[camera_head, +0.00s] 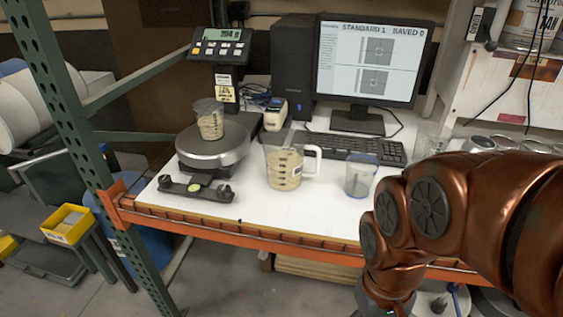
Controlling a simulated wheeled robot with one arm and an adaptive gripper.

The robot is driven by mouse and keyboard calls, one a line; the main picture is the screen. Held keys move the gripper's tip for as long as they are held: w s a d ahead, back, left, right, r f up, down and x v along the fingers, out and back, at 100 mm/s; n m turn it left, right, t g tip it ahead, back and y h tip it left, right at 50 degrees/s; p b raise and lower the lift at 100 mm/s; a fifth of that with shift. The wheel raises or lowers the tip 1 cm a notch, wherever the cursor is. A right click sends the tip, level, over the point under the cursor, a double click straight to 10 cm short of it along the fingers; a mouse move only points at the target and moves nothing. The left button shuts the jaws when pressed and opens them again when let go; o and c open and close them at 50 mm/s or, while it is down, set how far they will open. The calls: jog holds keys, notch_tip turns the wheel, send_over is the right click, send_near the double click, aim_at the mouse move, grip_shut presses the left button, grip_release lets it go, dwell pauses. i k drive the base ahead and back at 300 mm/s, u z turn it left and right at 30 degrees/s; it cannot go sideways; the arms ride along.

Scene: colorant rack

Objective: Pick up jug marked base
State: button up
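A clear jug (284,170) with a handle on its right side stands upright on the white worktop, in front of the keyboard. It holds a pale beige content and has dark marks and a small label on its wall, too small to read, so I cannot confirm the word base. My copper-coloured arm fills the lower right and runs down past the front edge of the table. Nothing of my arm touches the jug.
A smaller cup (209,121) with beige content stands on the round scale (213,151). A clear blue-rimmed container (361,176) stands right of the jug. A black holder (197,190) lies front left. Keyboard (352,148) and monitor (372,62) are behind. An orange beam (250,236) edges the table.

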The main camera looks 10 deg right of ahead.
aim_at(292, 161)
jog(key=u, duration=2.45)
jog(key=i, duration=2.05)
jog(key=z, duration=3.65)
jog(key=i, duration=0.5)
jog(key=u, duration=0.1)
